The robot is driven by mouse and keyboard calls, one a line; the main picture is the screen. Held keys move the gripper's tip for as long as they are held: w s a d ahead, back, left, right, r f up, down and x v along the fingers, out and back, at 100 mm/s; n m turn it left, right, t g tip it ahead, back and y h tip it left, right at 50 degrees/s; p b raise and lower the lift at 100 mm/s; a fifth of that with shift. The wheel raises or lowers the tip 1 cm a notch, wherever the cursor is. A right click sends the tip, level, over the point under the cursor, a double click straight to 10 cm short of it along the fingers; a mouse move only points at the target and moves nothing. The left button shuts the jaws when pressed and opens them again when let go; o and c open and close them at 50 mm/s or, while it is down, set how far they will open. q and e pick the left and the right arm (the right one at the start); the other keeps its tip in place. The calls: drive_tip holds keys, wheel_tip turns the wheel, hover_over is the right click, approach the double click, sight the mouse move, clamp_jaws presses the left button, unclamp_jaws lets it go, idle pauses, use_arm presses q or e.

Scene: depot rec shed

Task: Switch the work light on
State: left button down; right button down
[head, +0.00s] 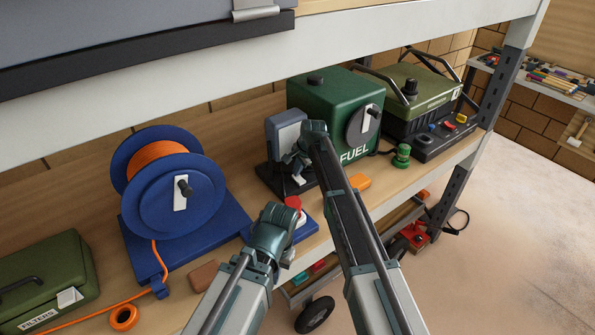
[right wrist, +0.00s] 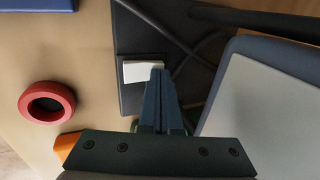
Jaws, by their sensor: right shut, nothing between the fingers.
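The work light (head: 287,131), a blue-grey framed panel on a dark base, stands on the shelf left of the green fuel box. Its pale panel (right wrist: 262,112) shows at the right of the right wrist view, with no clear glow. A white switch (right wrist: 138,72) sits on the dark base (right wrist: 130,40). My right gripper (head: 296,168) is shut and empty. In the right wrist view its fingertips (right wrist: 156,73) are at the switch's right edge and hide part of it; I cannot tell whether they touch. My left gripper (head: 285,255) is lower, near the shelf's front edge; its fingers are unclear.
A blue reel (head: 170,205) with orange cord stands left. The green fuel box (head: 335,100) and a green-topped generator (head: 430,95) stand right. A red-topped item (head: 294,203) and an orange block (head: 360,181) lie near the front edge. The upper shelf hangs above.

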sight(301, 181)
drive_tip(key=shift+w+a+f, duration=0.2)
drive_tip(key=shift+w+f, duration=0.05)
drive_tip(key=shift+w, duration=0.1)
drive_tip(key=shift+s+d, duration=0.1)
drive_tip(key=shift+s, duration=0.1)
drive_tip(key=shift+s+d, duration=0.1)
drive_tip(key=shift+s, duration=0.05)
drive_tip(key=shift+s+d+r, duration=0.15)
drive_tip(key=shift+s+d, duration=0.2)
drive_tip(key=shift+s, duration=0.15)
drive_tip(key=shift+r, duration=0.15)
drive_tip(key=shift+d+r+p, duration=0.1)
drive_tip(key=shift+r+p, duration=0.5)
drive_tip(key=shift+p, duration=0.2)
wheel_tip(301, 181, up, 12)
drive_tip(key=s+p, duration=0.1)
drive_tip(key=p, duration=1.1)
drive_tip(key=shift+d+r+p, duration=0.25)
drive_tip(key=shift+p, duration=0.05)
